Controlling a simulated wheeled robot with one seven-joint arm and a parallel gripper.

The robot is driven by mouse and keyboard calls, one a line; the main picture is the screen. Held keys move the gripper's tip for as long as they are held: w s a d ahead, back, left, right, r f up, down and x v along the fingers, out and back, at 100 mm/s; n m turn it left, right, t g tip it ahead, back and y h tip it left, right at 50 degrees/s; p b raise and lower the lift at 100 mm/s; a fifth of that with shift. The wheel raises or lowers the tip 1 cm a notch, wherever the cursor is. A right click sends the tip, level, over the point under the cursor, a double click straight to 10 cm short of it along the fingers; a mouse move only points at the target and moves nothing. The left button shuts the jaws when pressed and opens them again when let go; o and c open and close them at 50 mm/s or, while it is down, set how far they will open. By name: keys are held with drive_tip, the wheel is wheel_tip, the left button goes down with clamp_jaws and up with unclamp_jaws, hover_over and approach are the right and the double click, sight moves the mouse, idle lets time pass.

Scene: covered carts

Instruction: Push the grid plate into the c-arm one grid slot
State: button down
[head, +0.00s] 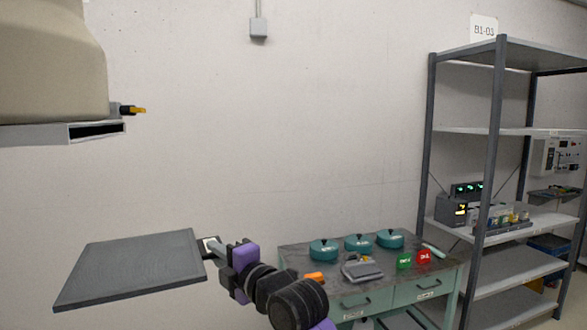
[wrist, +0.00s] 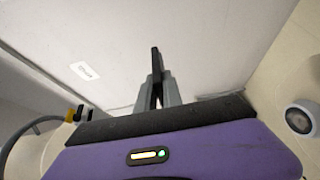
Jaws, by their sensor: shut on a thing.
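The grid plate (head: 130,268) is a flat dark grey square panel at the lower left of the head view. My gripper (head: 216,250) is shut on that tab and holds the plate level in the air. The c-arm one (head: 55,62) is a beige housing at the upper left, with a grey grid slot (head: 97,130) under it whose dark opening faces right. The plate is below the slot and apart from it. In the wrist view my fingers (wrist: 157,84) are close together; what is between them is hard to tell.
A green cart (head: 370,285) with teal round tins (head: 358,243) and small boxes stands at the lower middle right. A grey shelf rack (head: 495,130) stands at the right. A plug with an orange tip (head: 132,110) juts out beside the slot. Free air lies before the bare wall.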

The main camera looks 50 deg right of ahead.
drive_tip(key=s+d+r+m+h+p, duration=0.1)
drive_tip(key=s+d+r, duration=0.35)
drive_tip(key=r, duration=0.45)
drive_tip(key=s+d+r+h+p, duration=0.1)
drive_tip(key=s+d+r, duration=0.3)
drive_tip(key=r, duration=0.5)
drive_tip(key=s+d+r+m+h, duration=0.1)
drive_tip(key=s+d+r, duration=0.1)
drive_tip(key=s+r, duration=0.5)
drive_tip(key=w+a+r, duration=0.2)
drive_tip(key=w+a, duration=0.2)
drive_tip(key=shift+w+a+g, duration=0.3)
drive_tip(key=shift+w+a, duration=0.1)
drive_tip(key=w+a+p, duration=0.1)
drive_tip(key=w+a, duration=0.5)
drive_tip(key=a, duration=0.2)
drive_tip(key=shift+a, duration=0.35)
idle(3.5)
